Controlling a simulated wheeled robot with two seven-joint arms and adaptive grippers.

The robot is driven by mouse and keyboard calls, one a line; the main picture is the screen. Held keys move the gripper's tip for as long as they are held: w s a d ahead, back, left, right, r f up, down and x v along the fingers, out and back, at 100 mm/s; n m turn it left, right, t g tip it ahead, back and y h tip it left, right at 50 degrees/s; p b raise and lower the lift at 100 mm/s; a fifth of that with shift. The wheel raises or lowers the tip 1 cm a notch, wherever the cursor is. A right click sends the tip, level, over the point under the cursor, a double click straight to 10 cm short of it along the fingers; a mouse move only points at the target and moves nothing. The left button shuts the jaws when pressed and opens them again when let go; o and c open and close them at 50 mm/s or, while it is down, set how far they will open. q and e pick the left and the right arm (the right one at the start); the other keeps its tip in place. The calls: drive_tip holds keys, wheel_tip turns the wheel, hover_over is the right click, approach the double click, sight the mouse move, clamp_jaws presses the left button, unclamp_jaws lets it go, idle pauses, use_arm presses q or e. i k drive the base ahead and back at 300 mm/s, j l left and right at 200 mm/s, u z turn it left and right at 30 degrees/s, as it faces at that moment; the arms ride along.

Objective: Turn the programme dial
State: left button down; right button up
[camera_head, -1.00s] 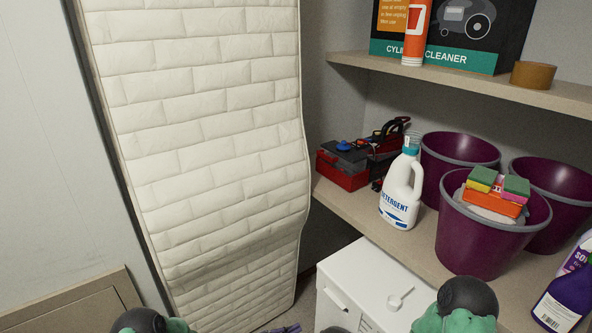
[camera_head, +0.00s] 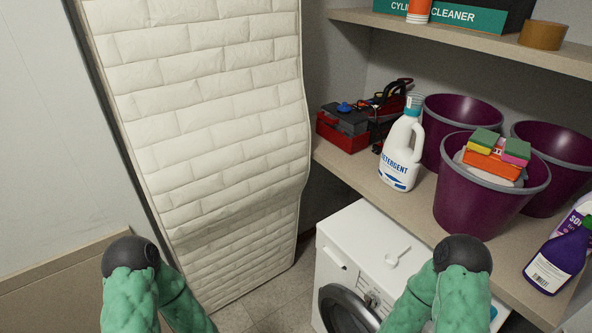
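A white washing machine (camera_head: 372,238) stands on the floor under the lower shelf at the bottom right. Part of its front shows, with a drawer front at the upper left, a printed control panel (camera_head: 374,299) and a dark round door (camera_head: 345,310) cut off by the picture's lower edge. I cannot make out the programme dial; my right arm covers the right part of the panel. Both of my green-padded arms show at the bottom, but both grippers are out of view.
A white scoop (camera_head: 397,257) lies on the machine. The shelf (camera_head: 352,172) above holds a detergent bottle (camera_head: 401,150), purple buckets (camera_head: 478,205), a toolbox (camera_head: 343,128) and a purple bottle (camera_head: 561,262). A quilted mattress (camera_head: 215,130) leans at the left. Some floor (camera_head: 285,292) is clear.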

sight(372, 300)
drive_tip(key=j+z, duration=0.1)
drive_tip(key=z, duration=0.35)
drive_tip(key=i+j+z, duration=0.1)
drive_tip(key=z, duration=0.35)
drive_tip(key=j+z, duration=0.15)
drive_tip(key=z, duration=0.3)
drive_tip(key=j+z, duration=0.1)
drive_tip(key=z, duration=0.35)
drive_tip(key=j+z, duration=0.15)
drive_tip(key=z, duration=0.3)
drive_tip(key=k+j, duration=0.1)
drive_tip(key=j, duration=0.25)
drive_tip(key=k+j, duration=0.1)
drive_tip(key=j, duration=0.3)
drive_tip(key=k+j, duration=0.1)
drive_tip(key=j, duration=0.25)
drive_tip(key=k+j, duration=0.1)
drive_tip(key=j, duration=0.3)
drive_tip(key=z, duration=0.05)
